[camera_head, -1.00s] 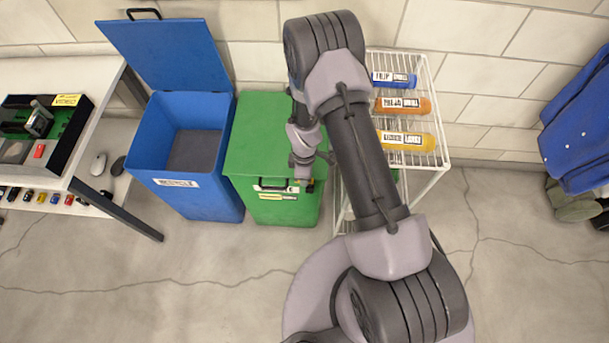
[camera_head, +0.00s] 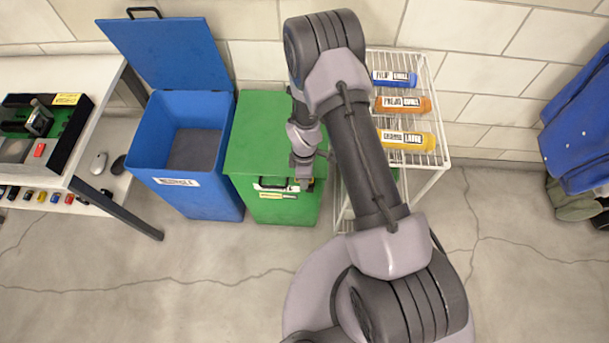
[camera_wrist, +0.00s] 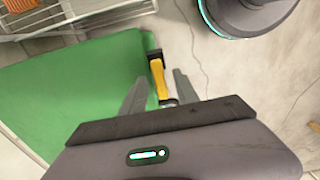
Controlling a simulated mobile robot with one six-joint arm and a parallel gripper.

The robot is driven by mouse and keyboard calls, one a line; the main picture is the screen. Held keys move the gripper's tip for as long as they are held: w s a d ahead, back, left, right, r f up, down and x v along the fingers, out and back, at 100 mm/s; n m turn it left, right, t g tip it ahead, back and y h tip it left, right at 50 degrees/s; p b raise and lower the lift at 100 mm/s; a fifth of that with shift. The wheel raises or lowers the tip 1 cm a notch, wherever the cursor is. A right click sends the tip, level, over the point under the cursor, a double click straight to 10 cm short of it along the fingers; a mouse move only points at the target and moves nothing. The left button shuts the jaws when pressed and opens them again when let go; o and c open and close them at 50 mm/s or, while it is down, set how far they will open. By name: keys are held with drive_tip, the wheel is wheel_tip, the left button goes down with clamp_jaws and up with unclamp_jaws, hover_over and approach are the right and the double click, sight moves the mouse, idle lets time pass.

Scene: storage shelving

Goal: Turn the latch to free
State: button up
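The green bin (camera_head: 262,135) stands with its lid shut, a dark handle and label on its front. In the wrist view the bin (camera_wrist: 70,95) fills the left side. A yellow latch (camera_wrist: 157,78) with a dark mount at its top sits at the bin's edge. My gripper (camera_wrist: 161,78) is open, with one finger on each side of the latch and a visible gap on both sides. In the head view my gripper (camera_head: 303,173) is at the bin's front right; the latch is hidden there.
A blue bin (camera_head: 222,199) with its lid raised stands to the left. A white wire rack (camera_head: 433,155) holding several bottles stands close on the right. A workbench (camera_head: 75,150) is at the far left. The floor in front is clear.

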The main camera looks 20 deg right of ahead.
wheel_tip(320, 180, up, 17)
drive_tip(key=p, duration=0.6)
drive_tip(key=shift+r, duration=0.2)
drive_tip(key=s+r+m+t+b, duration=0.15)
drive_tip(key=r+m, duration=0.35)
drive_tip(key=r, duration=0.7)
drive_tip(key=s+r+m+t+b, duration=0.1)
drive_tip(key=s+r+m+t, duration=0.3)
drive_tip(key=r, duration=0.7)
drive_tip(key=s+a+r+m+y, duration=0.1)
drive_tip(key=s+r+m+y, duration=0.1)
drive_tip(key=s+r+m, duration=0.7)
drive_tip(key=s+m+b, duration=0.1)
drive_tip(key=s, duration=0.2)
drive_tip(key=shift+s+a, duration=0.4)
